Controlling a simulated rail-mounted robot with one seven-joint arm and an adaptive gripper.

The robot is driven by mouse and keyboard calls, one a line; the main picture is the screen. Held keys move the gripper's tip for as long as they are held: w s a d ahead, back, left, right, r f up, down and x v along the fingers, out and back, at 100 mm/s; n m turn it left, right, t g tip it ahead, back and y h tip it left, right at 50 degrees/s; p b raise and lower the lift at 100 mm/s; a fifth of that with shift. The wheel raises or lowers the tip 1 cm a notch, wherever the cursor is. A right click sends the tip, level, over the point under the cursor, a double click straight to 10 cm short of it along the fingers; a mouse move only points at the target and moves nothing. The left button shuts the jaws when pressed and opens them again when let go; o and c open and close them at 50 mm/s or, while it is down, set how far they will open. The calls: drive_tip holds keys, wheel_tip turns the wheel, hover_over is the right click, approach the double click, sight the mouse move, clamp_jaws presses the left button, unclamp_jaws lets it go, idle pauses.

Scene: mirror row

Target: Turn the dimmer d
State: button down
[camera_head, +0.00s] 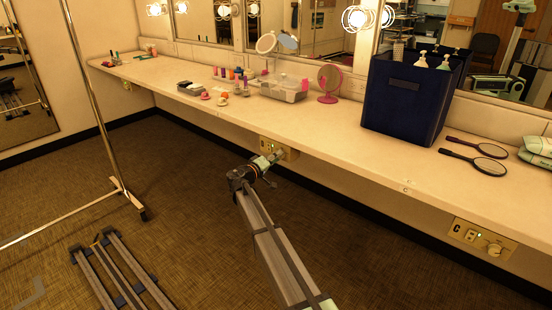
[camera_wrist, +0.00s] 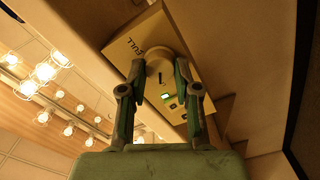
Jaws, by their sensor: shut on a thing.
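The dimmer plate (camera_head: 292,153) is a small yellowish panel on the counter's front edge, behind my gripper (camera_head: 275,157). In the wrist view the same plate (camera_wrist: 200,72) shows tilted, with the word FULL, a lit green indicator and a round pale knob (camera_wrist: 158,58). My gripper (camera_wrist: 157,85) has one finger on each side of the knob and is shut on it. The plate's letter cannot be read in either view; that it is dimmer d is not shown directly.
Another plate (camera_head: 482,241), marked C, with its own knob sits at the right. On the counter (camera_head: 330,125) stand a dark blue bin (camera_head: 405,100), a pink mirror (camera_head: 329,80) and a grey tray (camera_head: 284,92). A clothes rack (camera_head: 95,95) stands at left on open carpet.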

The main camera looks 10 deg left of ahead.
drive_tip(key=c, duration=0.8)
unclamp_jaws()
drive_tip(key=shift+w, duration=0.1)
drive_tip(key=v, duration=1.2)
